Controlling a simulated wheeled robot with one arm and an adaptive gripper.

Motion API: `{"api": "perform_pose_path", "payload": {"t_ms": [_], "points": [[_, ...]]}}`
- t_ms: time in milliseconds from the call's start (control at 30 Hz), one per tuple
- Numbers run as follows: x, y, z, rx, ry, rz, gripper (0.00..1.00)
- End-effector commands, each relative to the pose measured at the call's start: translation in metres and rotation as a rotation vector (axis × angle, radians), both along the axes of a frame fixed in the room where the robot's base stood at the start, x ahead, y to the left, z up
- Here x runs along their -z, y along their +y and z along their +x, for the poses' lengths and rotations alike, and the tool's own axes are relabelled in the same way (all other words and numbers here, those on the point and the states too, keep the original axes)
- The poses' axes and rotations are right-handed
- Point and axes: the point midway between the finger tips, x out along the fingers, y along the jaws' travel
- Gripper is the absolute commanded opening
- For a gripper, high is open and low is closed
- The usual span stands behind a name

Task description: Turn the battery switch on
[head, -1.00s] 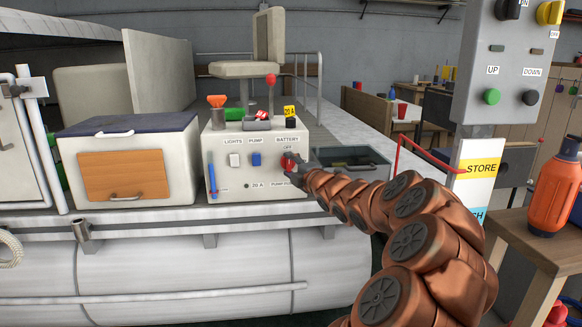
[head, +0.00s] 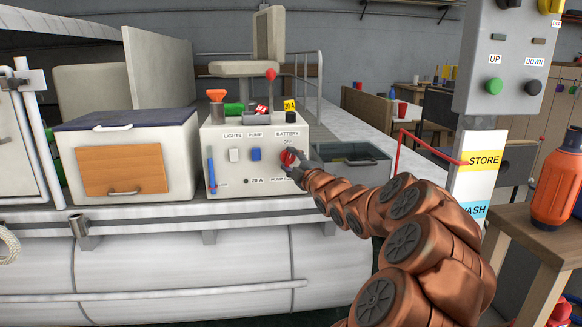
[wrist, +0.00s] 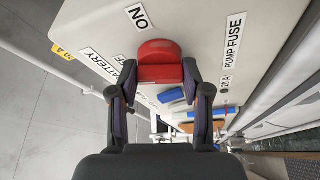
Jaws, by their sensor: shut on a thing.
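The battery switch is a red knob (head: 287,157) on the right of the white console front (head: 222,173), under the BATTERY and OFF labels. In the wrist view the red knob (wrist: 160,72) sits between the two fingertips of my gripper (wrist: 158,84), which is shut on it. An ON label (wrist: 138,16) lies beyond the knob there, and the BATTERY label is at the left. In the head view my gripper (head: 293,163) reaches the knob from the right, its fingers partly covering it. Which label the knob points to is hard to tell.
The console also carries a white LIGHTS switch (head: 234,155), a blue PUMP switch (head: 255,154) and a red-topped lever (head: 270,76). A grey post with buttons (head: 512,65) and an orange bottle (head: 557,180) are at the right.

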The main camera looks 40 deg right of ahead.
Motion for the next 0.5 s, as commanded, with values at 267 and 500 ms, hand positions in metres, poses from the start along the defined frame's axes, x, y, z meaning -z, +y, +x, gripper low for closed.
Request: {"api": "perform_pose_path", "payload": {"t_ms": [267, 500], "points": [[0.0056, 0.0004, 0.0004, 0.001, -0.160, 0.210, 0.13], [0.0059, 0.0021, 0.0013, -0.002, -0.297, 0.394, 0.13]]}}
